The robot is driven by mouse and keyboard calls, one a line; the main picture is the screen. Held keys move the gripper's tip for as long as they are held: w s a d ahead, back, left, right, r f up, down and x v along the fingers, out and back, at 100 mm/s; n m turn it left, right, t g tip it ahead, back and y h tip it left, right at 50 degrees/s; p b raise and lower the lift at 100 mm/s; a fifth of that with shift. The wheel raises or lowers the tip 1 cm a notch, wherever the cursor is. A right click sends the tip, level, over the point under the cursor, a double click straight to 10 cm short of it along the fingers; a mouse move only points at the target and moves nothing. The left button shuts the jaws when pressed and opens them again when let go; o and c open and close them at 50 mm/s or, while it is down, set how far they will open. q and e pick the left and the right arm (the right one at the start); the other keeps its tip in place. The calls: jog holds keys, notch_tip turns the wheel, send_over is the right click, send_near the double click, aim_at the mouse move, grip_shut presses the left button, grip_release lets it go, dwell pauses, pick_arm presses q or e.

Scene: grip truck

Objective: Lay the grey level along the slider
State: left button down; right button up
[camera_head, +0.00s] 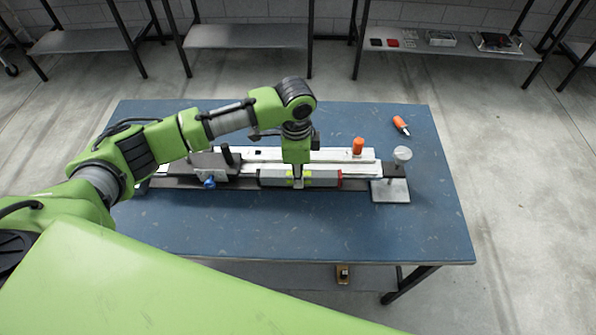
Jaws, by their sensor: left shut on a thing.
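The grey level (322,179), a long bar with a red end and yellow-green marks, lies lengthwise along the front of the light metal slider (340,157). My left gripper (298,183) points down from above and is shut on the level near its middle. The level runs about parallel to the slider; whether it touches the surface under it cannot be told. The gripper hides part of the level and of the slider behind it. My right gripper is not in view.
The assembly stands on a blue table (300,230). An orange cylinder (358,146) stands on the slider. An orange-handled tool (401,124) lies at the back right. The table's front is clear.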

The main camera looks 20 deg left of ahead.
pick_arm(q)
jog(key=shift+f, duration=0.2)
jog(key=c, duration=1.8)
grip_release()
jog(key=shift+o, duration=0.2)
notch_tip(320, 180, up, 12)
jog(key=shift+s+a, duration=0.1)
